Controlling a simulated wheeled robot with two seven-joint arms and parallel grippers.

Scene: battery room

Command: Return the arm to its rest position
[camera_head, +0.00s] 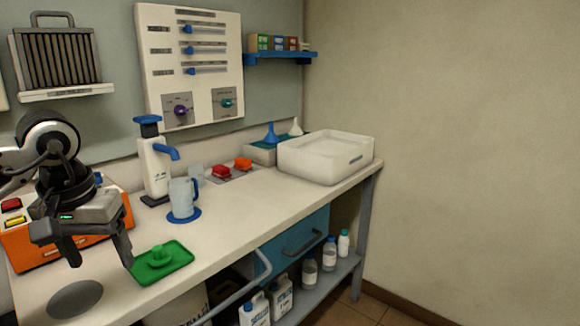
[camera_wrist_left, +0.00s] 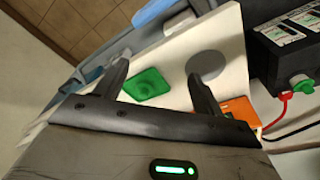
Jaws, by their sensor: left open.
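My left gripper (camera_head: 95,255) is open and empty above the front left part of the workbench (camera_head: 245,215). Its fingers point down, in front of an orange box (camera_head: 25,250) with red and yellow parts on top. A green tray with a green knob (camera_head: 160,262) lies on the bench just right of the fingers. In the left wrist view the open fingers (camera_wrist_left: 160,85) show with nothing between them touching, and the green tray (camera_wrist_left: 146,86) lies beyond them. My right gripper is not in view.
A grey disc (camera_head: 75,299) lies on the bench below the gripper. A clear jug (camera_head: 183,197) stands on a blue mat beside a blue-topped dispenser (camera_head: 154,165). A white basin (camera_head: 325,157) is at the far right end. A dark battery unit (camera_wrist_left: 285,45) shows in the wrist view.

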